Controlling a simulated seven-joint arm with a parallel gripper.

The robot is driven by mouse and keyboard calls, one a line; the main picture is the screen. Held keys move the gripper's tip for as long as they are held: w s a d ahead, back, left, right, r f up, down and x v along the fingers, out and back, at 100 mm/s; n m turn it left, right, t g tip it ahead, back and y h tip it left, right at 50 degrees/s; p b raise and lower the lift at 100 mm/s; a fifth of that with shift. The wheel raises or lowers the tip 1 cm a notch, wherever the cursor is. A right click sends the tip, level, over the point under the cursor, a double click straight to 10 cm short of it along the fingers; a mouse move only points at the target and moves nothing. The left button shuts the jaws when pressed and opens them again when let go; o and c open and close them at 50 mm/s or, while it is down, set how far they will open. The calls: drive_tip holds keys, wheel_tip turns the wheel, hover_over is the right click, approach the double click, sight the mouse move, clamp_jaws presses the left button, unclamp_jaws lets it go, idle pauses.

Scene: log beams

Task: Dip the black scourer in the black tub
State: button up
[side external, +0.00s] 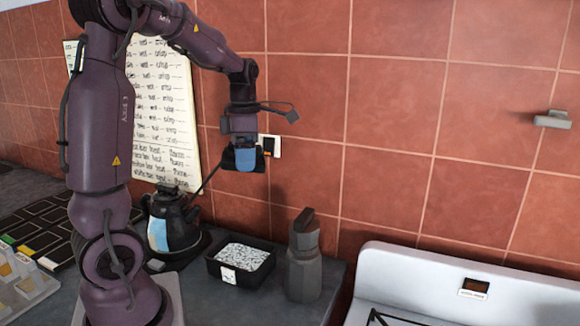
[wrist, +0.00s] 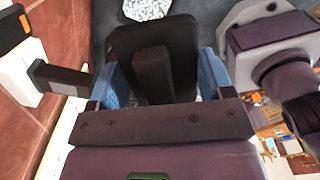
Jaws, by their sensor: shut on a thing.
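My gripper (side external: 243,158) is in the air in front of the tiled wall, with blue fingertips. It is shut on the black scourer (side external: 259,162), a dark block whose edges stick out beside the fingertip. In the wrist view the scourer (wrist: 126,42) sits between the two blue fingers. The black tub (side external: 228,280) stands on the counter well below my gripper, apart from the scourer. The tub is filled with white speckled material, and this shows at the top edge of the wrist view, partly cut off.
A black kettle (side external: 178,232) with a blue and white label stands left of the tub. A dark grey bottle (side external: 303,268) stands close on its right. A white appliance (side external: 430,280) is at the far right. A wall switch (side external: 275,146) is behind my gripper.

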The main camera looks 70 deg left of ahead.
drive_tip(key=s+a+n, duration=0.2)
drive_tip(key=s+a, duration=0.2)
drive_tip(key=s, duration=0.2)
drive_tip(key=shift+g, duration=0.5)
drive_tip(key=shift+w+f, duration=0.2)
drive_tip(key=shift+f, duration=5.65)
drive_tip(key=shift+w+f, duration=0.2)
drive_tip(key=shift+f, duration=5.65)
wheel_tip(320, 180, down, 3)
drive_tip(key=shift+f, duration=0.2)
drive_tip(key=shift+c, duration=0.9)
drive_tip(key=shift+d+f, duration=0.15)
drive_tip(key=shift+f, duration=0.45)
drive_tip(key=shift+c, duration=0.2)
drive_tip(key=shift+w+f, duration=0.1)
drive_tip(key=shift+f, duration=1.2)
drive_tip(key=shift+r, duration=3.55)
